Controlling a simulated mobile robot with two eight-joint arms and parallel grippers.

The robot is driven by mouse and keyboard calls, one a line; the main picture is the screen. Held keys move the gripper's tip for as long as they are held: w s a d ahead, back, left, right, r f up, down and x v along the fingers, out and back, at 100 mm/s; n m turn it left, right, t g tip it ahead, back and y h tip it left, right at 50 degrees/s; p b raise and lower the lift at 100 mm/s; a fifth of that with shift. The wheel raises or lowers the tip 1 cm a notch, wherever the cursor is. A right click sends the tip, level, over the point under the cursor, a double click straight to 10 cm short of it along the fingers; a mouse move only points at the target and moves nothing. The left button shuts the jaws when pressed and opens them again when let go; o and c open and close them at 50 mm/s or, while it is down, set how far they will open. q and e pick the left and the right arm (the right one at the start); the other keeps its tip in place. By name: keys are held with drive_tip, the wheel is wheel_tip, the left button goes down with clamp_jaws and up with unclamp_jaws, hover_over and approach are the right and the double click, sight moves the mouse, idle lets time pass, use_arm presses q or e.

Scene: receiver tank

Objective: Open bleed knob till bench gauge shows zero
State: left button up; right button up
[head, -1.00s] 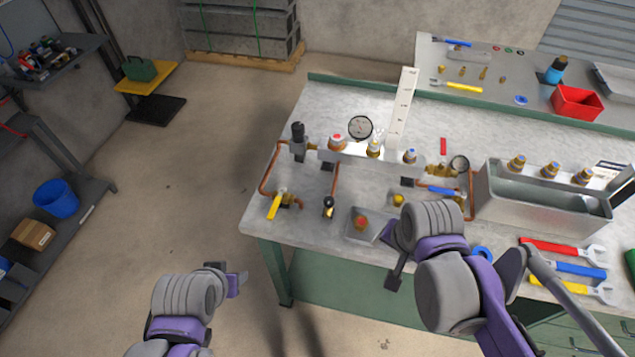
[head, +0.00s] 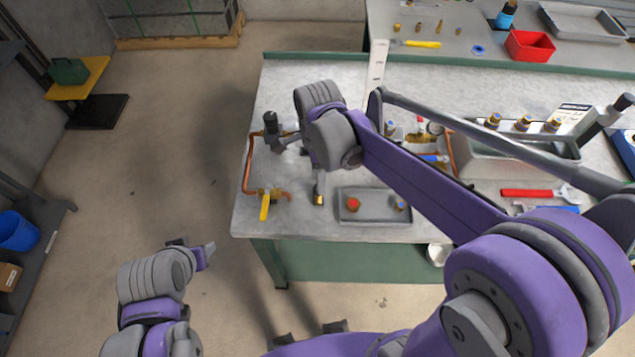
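My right arm reaches in from the right across the bench. Its gripper (head: 301,160) points down over the left part of the pipework, with its two dark fingers apart. One finger is near the black-capped regulator (head: 270,124). The other is by a small brass fitting (head: 319,200), where the bleed knob's dark top is covered or cannot be told apart. The round bench gauge is hidden behind my arm. A smaller gauge (head: 435,128) shows partly at the right, its reading too small to tell. My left gripper (head: 194,246) is open and empty over the floor, left of the bench.
A yellow-handled valve (head: 265,206) sits on copper pipe near the bench's left edge. A grey tray (head: 375,221) with red and blue caps lies at the front. A metal trough (head: 520,165) and wrenches (head: 530,193) lie right.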

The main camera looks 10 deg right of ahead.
drive_tip(key=shift+f, duration=2.25)
drive_tip(key=shift+c, duration=0.3)
clamp_jaws()
